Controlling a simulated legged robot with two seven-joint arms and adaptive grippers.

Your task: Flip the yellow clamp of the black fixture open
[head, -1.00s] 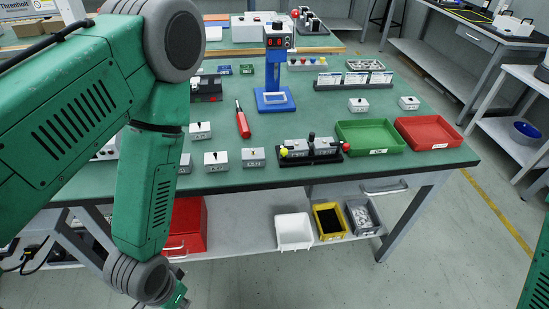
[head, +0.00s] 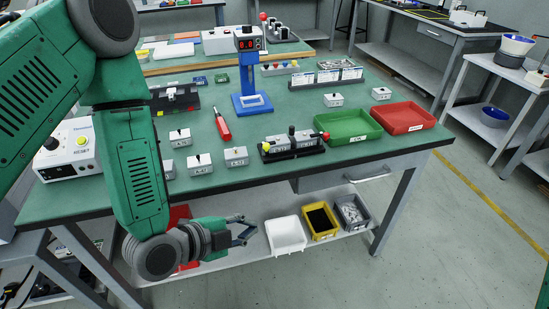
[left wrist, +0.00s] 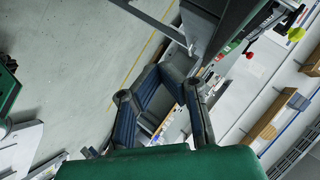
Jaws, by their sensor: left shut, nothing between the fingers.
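The black fixture (head: 292,150) lies near the front edge of the green table in the head view. Its yellow clamp knob (head: 264,146) is at the left end and a red knob (head: 325,136) at the right end. A dark upright knob stands in its middle. My left gripper (head: 252,229) is in front of the table, lower than the tabletop and left of the white bin. It is shut and empty, apart from the fixture. Its dark fingers fill the middle of the left wrist view (left wrist: 160,98). My right gripper is not in view.
The green tray (head: 347,139) and red tray (head: 404,130) sit right of the fixture. Small grey switch boxes (head: 236,156) stand left of it. A red screwdriver (head: 222,125) and blue stand (head: 252,105) are behind. Bins (head: 286,235) are on the lower shelf.

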